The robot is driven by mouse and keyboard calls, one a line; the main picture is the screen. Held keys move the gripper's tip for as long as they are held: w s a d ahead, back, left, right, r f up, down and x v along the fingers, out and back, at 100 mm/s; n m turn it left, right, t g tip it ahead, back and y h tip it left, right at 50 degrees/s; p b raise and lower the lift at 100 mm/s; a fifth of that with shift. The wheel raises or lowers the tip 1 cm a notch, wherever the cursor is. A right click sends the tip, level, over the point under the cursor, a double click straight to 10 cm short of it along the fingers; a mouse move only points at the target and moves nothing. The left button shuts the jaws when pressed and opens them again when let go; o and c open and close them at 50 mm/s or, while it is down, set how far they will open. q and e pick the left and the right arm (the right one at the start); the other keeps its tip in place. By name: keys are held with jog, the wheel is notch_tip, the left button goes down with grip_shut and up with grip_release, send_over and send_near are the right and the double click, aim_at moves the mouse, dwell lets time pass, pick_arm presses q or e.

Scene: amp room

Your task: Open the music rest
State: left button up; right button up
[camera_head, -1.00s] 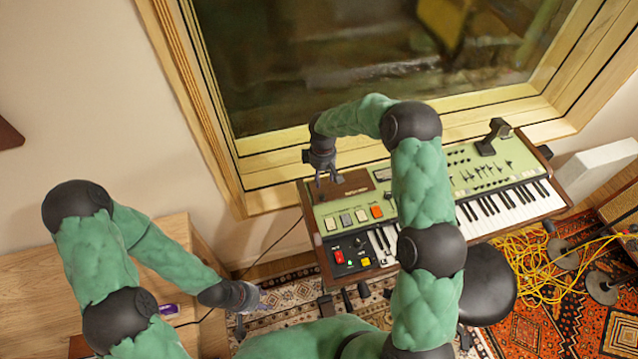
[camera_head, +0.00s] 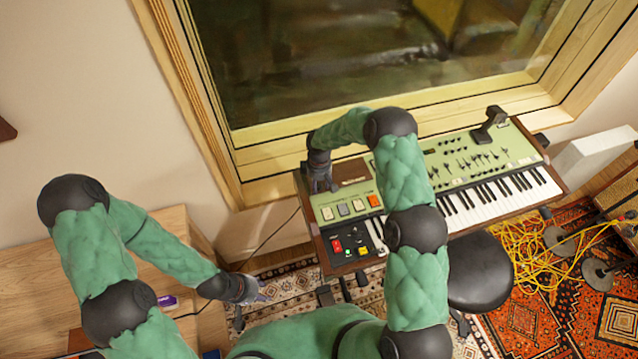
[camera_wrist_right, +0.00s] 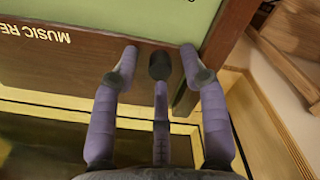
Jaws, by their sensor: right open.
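The music rest (camera_head: 349,171) is the brown panel at the back left of the green-topped keyboard (camera_head: 462,166). In the right wrist view, the panel (camera_wrist_right: 60,65) shows upside-down white lettering starting "MUSIC RE" and appears to lie flat. My right gripper (camera_head: 321,186) is over the panel's left end. In the right wrist view, its purple fingers (camera_wrist_right: 160,59) are spread and empty near the panel's end, by the green top; I cannot tell whether they touch. My left gripper (camera_head: 245,290) hangs low at the left, away from the keyboard; its fingers are too small to judge.
A wooden window frame (camera_head: 250,165) runs close behind the keyboard. A black stand-like piece (camera_head: 490,124) rises from the keyboard's back right. A dark round stool (camera_head: 480,272) stands in front. Yellow cables (camera_head: 530,255) lie on the rug at right. A wooden desk (camera_head: 30,285) is at left.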

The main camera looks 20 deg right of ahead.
grip_shut()
jog(key=shift+w+r, duration=0.3)
jog(key=shift+r, duration=0.05)
